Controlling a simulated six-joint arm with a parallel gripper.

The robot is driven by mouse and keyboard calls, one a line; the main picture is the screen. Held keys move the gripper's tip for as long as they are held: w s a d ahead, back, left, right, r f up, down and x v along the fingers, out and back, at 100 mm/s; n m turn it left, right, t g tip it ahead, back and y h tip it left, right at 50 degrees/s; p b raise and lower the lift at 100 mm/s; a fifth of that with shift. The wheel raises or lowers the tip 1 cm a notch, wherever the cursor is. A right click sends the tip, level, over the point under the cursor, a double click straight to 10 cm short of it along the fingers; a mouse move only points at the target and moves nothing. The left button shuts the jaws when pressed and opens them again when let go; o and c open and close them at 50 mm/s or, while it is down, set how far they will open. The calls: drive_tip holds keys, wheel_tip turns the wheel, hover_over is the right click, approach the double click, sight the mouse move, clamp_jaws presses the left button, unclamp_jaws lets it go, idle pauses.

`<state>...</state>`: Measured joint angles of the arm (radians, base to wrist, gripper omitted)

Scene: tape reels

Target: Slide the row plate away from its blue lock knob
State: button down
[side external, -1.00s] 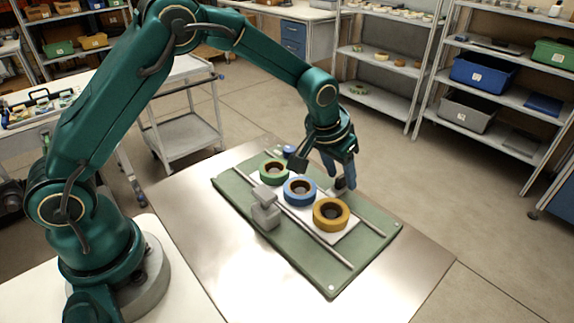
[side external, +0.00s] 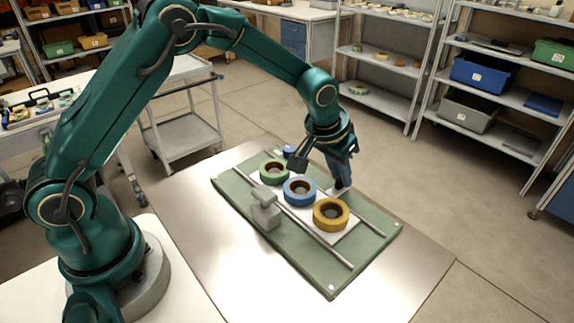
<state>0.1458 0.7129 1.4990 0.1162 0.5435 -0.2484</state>
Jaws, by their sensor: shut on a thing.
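The row plate (side external: 347,233) is a white strip lying between two metal rails on a green base (side external: 330,282). It carries a green reel (side external: 274,172), a blue reel (side external: 299,191) and a yellow reel (side external: 331,214) in a row. The blue lock knob (side external: 289,151) stands at the plate's far end, beyond the green reel, partly behind my gripper. My gripper (side external: 339,187) points down at the plate's right side, beside the blue and yellow reels. It is shut on a pale part there that seems to belong to the plate; the fingertips hide most of it.
A grey block (side external: 265,210) stands on the near left side of the base, close to the blue reel. The base lies on a metal table (side external: 190,225) with bare room around it. Shelves and a cart (side external: 182,135) stand farther back.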

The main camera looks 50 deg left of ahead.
drive_tip(key=shift+d, duration=0.1)
idle(0.6)
drive_tip(key=d, duration=0.8)
drive_tip(key=shift+d, duration=0.25)
drive_tip(key=c, duration=1)
unclamp_jaws()
drive_tip(key=shift+o, duration=1)
drive_tip(key=v, duration=0.5)
drive_tip(key=shift+r, duration=0.1)
drive_tip(key=shift+w+a, duration=0.1)
